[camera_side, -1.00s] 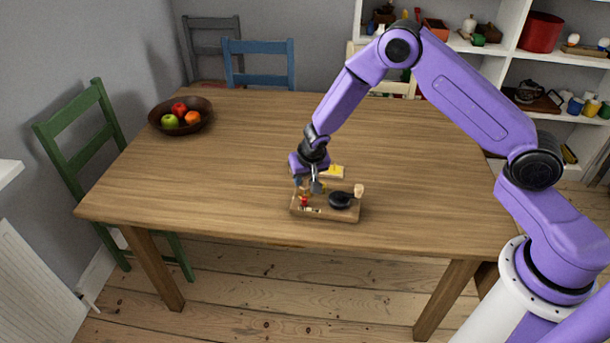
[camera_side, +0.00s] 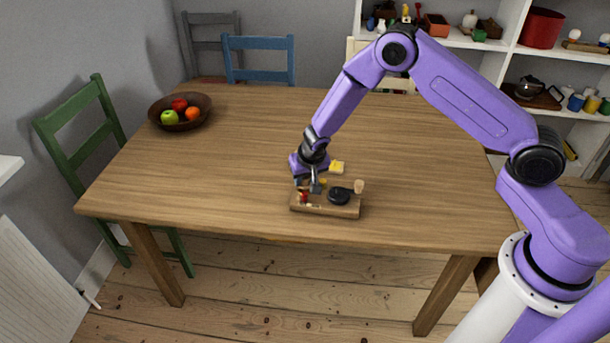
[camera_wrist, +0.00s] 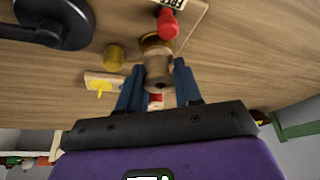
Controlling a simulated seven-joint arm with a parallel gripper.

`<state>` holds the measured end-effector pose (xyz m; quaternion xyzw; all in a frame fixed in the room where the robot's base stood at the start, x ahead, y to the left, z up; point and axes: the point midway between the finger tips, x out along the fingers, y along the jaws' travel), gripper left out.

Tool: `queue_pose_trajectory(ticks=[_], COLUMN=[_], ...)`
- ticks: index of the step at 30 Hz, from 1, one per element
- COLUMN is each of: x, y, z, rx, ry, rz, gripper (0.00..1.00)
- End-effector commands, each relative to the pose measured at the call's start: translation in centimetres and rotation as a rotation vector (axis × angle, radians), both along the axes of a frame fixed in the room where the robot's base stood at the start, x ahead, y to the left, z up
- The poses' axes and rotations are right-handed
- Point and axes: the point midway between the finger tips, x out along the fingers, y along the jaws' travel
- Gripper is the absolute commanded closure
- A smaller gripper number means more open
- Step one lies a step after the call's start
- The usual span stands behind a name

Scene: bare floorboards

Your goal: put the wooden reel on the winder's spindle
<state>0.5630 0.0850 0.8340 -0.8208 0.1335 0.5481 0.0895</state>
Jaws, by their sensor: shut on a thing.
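The winder's wooden base (camera_side: 325,211) lies near the table's front edge, with a black wheel (camera_side: 339,196) and a pale knob (camera_side: 359,187). In the wrist view the wheel (camera_wrist: 55,18) is at top left. My gripper (camera_side: 315,188) is low over the left part of the winder. In the wrist view my gripper's blue fingers (camera_wrist: 158,82) are shut on the brown wooden reel (camera_wrist: 157,68). A tan round end shows beyond the reel, close to a red part (camera_wrist: 167,23) of the winder. The spindle is not clearly visible, and I cannot tell whether the reel touches it.
A small plate with a yellow piece (camera_side: 337,167) lies just behind the winder. A yellow cylinder (camera_wrist: 113,55) stands beside the reel in the wrist view. A fruit bowl (camera_side: 205,118) is at the back left. Much of the table (camera_side: 250,150) is clear.

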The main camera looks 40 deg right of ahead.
Motion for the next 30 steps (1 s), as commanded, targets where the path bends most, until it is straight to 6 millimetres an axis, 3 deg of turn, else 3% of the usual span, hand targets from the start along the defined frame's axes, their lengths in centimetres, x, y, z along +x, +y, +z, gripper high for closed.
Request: queue_pose_trajectory(ticks=[30], x=[0.0], y=[0.0], z=[-1.3], rx=[0.000], ry=[0.000], rz=[0.001], gripper=[0.95])
